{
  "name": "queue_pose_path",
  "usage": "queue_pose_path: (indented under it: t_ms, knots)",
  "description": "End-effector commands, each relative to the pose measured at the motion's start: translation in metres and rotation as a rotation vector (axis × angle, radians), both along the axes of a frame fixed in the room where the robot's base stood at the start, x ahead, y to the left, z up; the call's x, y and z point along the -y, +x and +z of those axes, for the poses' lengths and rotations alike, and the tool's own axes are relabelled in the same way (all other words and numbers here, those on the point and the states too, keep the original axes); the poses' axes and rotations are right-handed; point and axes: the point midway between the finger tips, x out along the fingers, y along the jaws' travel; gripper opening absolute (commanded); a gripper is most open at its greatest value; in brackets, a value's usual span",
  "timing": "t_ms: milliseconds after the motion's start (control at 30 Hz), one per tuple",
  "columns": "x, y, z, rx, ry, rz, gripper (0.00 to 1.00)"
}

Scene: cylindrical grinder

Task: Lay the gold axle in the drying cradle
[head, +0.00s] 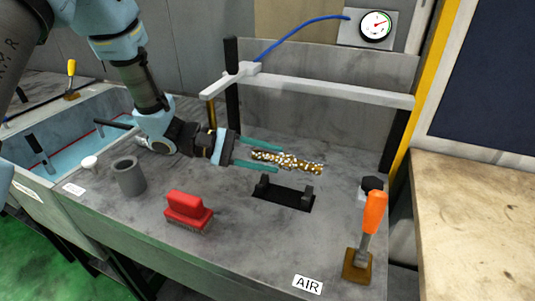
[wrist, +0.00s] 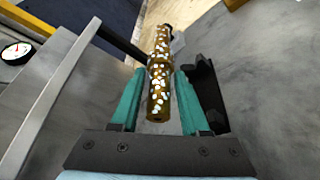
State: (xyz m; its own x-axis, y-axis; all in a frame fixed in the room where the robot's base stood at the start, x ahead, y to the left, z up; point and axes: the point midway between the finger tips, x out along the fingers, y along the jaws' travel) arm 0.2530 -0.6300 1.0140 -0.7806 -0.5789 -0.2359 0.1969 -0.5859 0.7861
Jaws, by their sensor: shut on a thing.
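The gold axle (head: 304,165) is a stepped rod covered with white spots. My gripper (head: 280,160) is shut on it, with the teal fingers on either side near its left end in the head view. The axle is about level and seems to be above the bench, just behind the drying cradle. The drying cradle (head: 284,196) is a black base with two short upright posts, and it looks empty. In the wrist view, the axle (wrist: 160,75) points away between the fingers, and the dark cradle (wrist: 205,85) is to its right, partly hidden by a finger.
A white bar (head: 325,91) on black posts spans behind and above the axle. An orange-handled lever (head: 374,215) stands at right by the AIR label (head: 307,284). A red brush (head: 187,208) and grey cup (head: 129,177) are front left. A liquid-filled basin (head: 85,150) is far left.

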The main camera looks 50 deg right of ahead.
Motion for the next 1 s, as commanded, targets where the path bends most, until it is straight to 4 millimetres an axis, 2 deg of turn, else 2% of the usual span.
queue_pose_path:
  t_ms: [600, 733, 1000]
  knots:
    - [0.0, 0.001, -0.065, 0.001, -0.001, 0.002, 0.0]
    - [-0.001, 0.0, -0.073, 0.002, 0.005, 0.001, 0.0]
    - [-0.003, -0.001, -0.076, 0.003, 0.008, -0.003, 0.0]
